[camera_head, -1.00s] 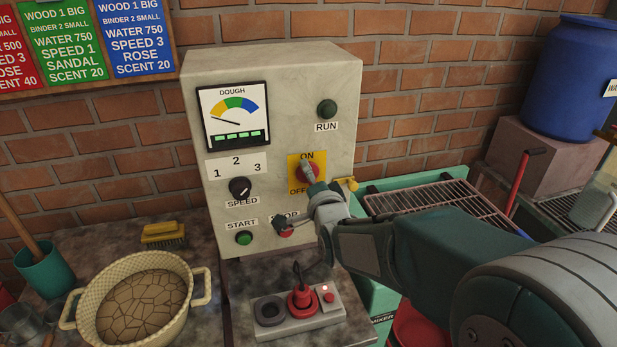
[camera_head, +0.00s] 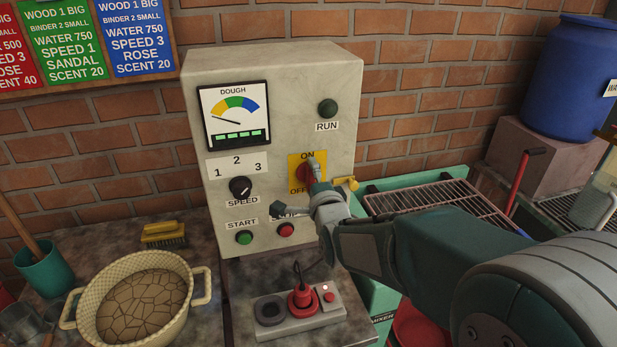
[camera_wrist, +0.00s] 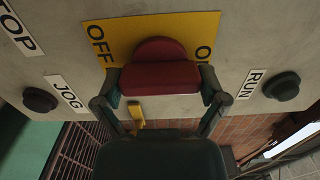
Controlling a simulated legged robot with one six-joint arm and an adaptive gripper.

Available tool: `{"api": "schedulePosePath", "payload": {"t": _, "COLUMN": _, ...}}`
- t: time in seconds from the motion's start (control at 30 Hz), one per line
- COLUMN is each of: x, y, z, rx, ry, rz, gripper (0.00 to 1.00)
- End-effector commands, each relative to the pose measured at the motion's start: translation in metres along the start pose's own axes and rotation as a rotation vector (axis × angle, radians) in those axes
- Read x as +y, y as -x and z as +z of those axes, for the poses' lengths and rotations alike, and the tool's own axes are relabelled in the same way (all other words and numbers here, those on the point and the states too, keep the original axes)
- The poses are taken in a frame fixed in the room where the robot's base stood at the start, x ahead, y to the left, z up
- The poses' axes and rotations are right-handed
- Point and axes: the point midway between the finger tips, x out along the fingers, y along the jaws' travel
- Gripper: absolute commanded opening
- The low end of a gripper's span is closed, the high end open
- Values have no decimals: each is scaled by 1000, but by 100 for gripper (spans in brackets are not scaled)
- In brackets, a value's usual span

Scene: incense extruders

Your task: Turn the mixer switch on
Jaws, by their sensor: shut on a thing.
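The mixer switch is a red rotary knob (camera_head: 305,174) on a yellow plate (camera_head: 294,163), with ON above and OFF below in the head view. In the wrist view the red knob (camera_wrist: 160,75) lies between my two fingers, with its wide grip lying roughly along the OFF–ON line. My gripper (camera_wrist: 156,84) is shut on it, one finger at each end. In the head view my gripper (camera_head: 313,184) reaches the switch from the lower right and hides part of the knob and the OFF lettering.
The control panel (camera_head: 220,80) also carries a dark green RUN lamp (camera_head: 328,108), a speed dial (camera_head: 240,187), a green START button (camera_head: 243,237) and a red button (camera_head: 286,230) close to my gripper. A small control box (camera_head: 328,315) stands below. A wire rack (camera_head: 430,200) is at right.

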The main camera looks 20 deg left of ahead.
Motion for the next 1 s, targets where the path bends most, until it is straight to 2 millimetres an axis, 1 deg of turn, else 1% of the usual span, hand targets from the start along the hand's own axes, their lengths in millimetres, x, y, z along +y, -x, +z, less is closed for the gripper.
{"api": "schedulePosePath", "payload": {"t": 0.03, "x": 6, "y": 2, "z": -4, "rx": 10, "ry": -6, "rz": 16, "gripper": 44}}
{"api": "schedulePosePath", "payload": {"t": 0.17, "x": 7, "y": 2, "z": -5, "rx": 10, "ry": -6, "rz": 17, "gripper": 44}}
{"api": "schedulePosePath", "payload": {"t": 0.2, "x": 7, "y": 2, "z": -5, "rx": 11, "ry": -6, "rz": 17, "gripper": 100}}
{"api": "schedulePosePath", "payload": {"t": 0.53, "x": 6, "y": 0, "z": 0, "rx": 6, "ry": -1, "rz": 14, "gripper": 100}}
{"api": "schedulePosePath", "payload": {"t": 0.63, "x": 6, "y": 6, "z": 1, "rx": 5, "ry": 0, "rz": 14, "gripper": 100}}
{"api": "schedulePosePath", "payload": {"t": 0.77, "x": 5, "y": 28, "z": 1, "rx": 5, "ry": 1, "rz": 13, "gripper": 100}}
{"api": "schedulePosePath", "payload": {"t": 1.0, "x": 4, "y": 79, "z": -2, "rx": 7, "ry": -2, "rz": 10, "gripper": 100}}
